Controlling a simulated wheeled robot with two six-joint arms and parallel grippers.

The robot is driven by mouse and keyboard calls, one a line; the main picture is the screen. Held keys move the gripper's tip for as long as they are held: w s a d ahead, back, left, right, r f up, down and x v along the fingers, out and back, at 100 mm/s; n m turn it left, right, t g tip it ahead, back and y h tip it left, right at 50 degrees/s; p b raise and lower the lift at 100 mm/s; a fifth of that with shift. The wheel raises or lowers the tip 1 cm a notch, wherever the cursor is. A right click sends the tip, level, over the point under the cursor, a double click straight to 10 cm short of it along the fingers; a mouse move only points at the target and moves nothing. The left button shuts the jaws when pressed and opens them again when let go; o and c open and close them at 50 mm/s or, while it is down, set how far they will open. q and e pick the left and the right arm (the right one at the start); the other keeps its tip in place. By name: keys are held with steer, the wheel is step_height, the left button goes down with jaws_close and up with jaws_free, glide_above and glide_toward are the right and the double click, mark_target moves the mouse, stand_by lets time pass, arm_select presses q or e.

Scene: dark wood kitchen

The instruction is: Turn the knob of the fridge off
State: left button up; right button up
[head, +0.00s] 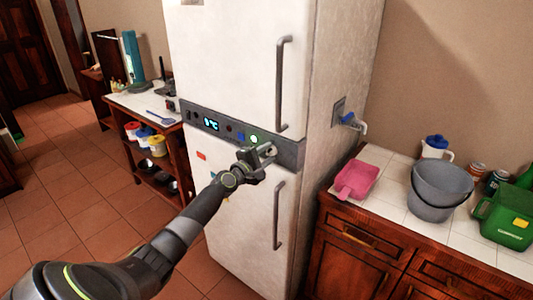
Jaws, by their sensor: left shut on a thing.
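The white fridge (240,60) stands in the middle of the head view, with a dark grey control panel (233,131) across its front. The panel has a lit blue temperature display (211,124) and a lit green light (253,139). The knob is at the right part of the panel and is mostly hidden by my left gripper (268,152). My left arm reaches in from the lower left, and its gripper is shut on the knob. My right gripper is not in view.
Two vertical door handles, upper (281,85) and lower (277,215), stick out near the gripper. At right a counter holds a pink scoop (357,180), a grey bucket (438,190) and a green container (507,215). A shelf unit (150,150) stands left. The tiled floor at left is clear.

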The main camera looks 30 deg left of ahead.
arm_select(q)
steer(key=n+p, duration=0.1)
steer(key=n, duration=0.3)
steer(key=shift+f+n, duration=0.1)
steer(key=shift+n, duration=0.3)
stand_by(0.4)
steer(key=o, duration=1)
steer(key=shift+c, duration=0.2)
steer(key=shift+s, duration=0.1)
steer(key=shift+s, duration=0.25)
steer(key=s+a+p, duration=0.1)
steer(key=s, duration=1.5)
steer(key=shift+s+a+p, duration=0.2)
steer(key=shift+s+p, duration=0.1)
steer(key=shift+s, duration=0.05)
